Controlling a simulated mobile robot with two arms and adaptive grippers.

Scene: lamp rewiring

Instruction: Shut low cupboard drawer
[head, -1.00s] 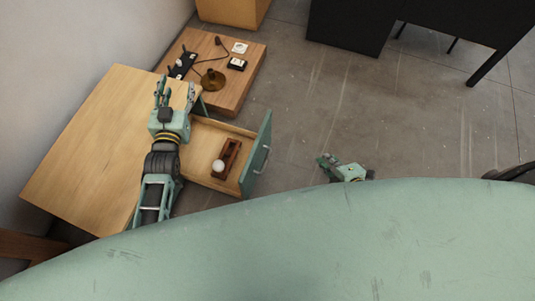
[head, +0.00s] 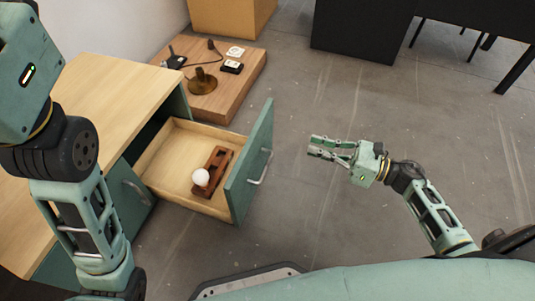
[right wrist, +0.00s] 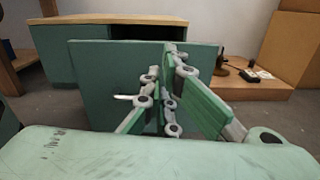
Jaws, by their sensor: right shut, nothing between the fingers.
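The low cupboard (head: 105,85) has a light wood top and green sides. Its drawer is pulled well out; the green drawer front (head: 240,190) faces right and carries a metal handle (head: 263,168). Inside the drawer lie a brown wooden holder (head: 218,162) and a white bulb (head: 201,177). My right gripper (head: 312,146) is shut and empty, to the right of the drawer front and apart from it. In the right wrist view the drawer front (right wrist: 95,75) stands ahead, partly hidden by my fingers (right wrist: 165,85). My left arm comes in at the left; its gripper is out of view.
A low wooden platform (head: 228,100) behind the cupboard holds a brass lamp base (head: 202,82), a socket and small parts. A dark desk (head: 365,30) stands at the back. The grey floor (head: 350,100) between is clear.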

